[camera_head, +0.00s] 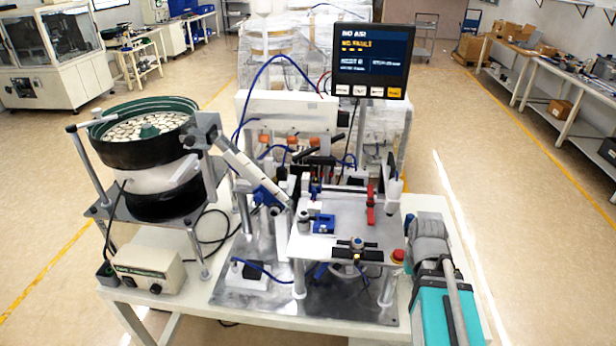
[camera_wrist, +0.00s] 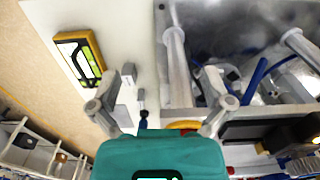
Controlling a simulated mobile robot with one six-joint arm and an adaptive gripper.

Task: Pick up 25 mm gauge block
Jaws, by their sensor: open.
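Several small grey blocks lie on the white table in the wrist view. The largest upright-looking grey block (camera_wrist: 128,73) is near my left finger, and a smaller grey block (camera_wrist: 141,97) is beside it. I see no readable size marks, so I cannot tell which is the 25 mm gauge block. My gripper (camera_wrist: 160,88) is open, its two grey fingers spread wide with nothing between the tips. The blocks show between the fingers, closer to the left one. In the head view I cannot make out the blocks or the fingertips.
A yellow and black device (camera_wrist: 80,57) lies left of the blocks, near the table edge. A metal base plate (camera_wrist: 210,20) with posts fills the right. In the head view stand a bowl feeder (camera_head: 140,150), a controller box (camera_head: 150,268) and a display (camera_head: 370,60).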

